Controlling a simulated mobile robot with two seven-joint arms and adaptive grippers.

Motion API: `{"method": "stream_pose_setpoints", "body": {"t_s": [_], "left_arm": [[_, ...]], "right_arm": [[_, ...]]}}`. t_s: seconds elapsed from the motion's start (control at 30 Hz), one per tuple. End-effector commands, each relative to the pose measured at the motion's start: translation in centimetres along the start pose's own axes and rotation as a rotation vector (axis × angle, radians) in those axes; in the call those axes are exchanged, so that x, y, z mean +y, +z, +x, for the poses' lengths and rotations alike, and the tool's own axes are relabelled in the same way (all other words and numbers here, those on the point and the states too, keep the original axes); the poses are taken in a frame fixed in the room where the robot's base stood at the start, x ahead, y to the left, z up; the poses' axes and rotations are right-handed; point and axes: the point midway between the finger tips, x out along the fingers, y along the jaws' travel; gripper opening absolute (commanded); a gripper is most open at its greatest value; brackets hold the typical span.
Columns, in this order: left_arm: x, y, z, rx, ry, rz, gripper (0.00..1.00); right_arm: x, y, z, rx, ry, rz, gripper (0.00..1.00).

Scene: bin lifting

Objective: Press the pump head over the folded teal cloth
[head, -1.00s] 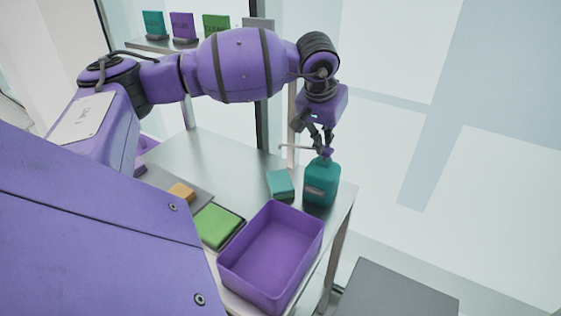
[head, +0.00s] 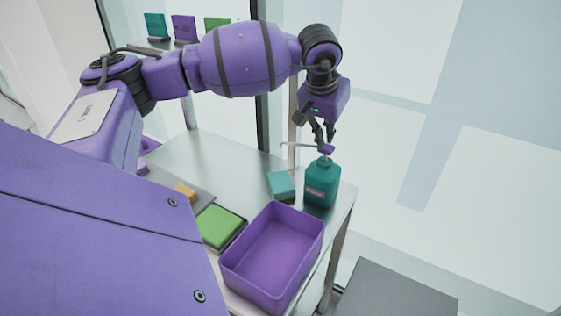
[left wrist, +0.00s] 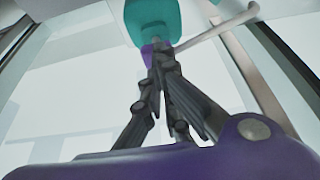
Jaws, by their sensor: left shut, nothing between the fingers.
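A teal pump bottle (head: 322,187) stands upright near the table's far right corner. Its purple pump head (head: 327,149) has a pale spout (head: 300,144) reaching left, above and behind the folded teal cloth (head: 281,184). The cloth lies just left of the bottle. My left gripper (head: 326,142) is shut and empty, pointing down, with its fingertips right at the top of the pump head; I cannot tell whether they touch. In the left wrist view the fingertips (left wrist: 157,50) partly cover the purple head (left wrist: 147,54), with the teal bottle (left wrist: 153,20) beyond. My right gripper is out of view.
A purple bin (head: 271,258) stands in front of the bottle and cloth. A green cloth in a dark tray (head: 220,227) and an orange block (head: 185,193) lie to the left. The middle of the metal table (head: 215,160) is clear.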

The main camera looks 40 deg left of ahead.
Motion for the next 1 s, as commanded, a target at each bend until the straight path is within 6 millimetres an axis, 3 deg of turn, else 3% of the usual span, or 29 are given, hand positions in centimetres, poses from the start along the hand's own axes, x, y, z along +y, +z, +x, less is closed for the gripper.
{"method": "stream_pose_setpoints", "body": {"t_s": [0.47, 1.0], "left_arm": [[0.0, -0.2, -0.3, 0.002, 0.001, -0.001, 0.0], [0.0, -2.2, -5.0, 0.006, 0.002, -0.001, 0.0]], "right_arm": [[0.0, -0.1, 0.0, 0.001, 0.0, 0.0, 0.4], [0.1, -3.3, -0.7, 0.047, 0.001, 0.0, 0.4]]}}
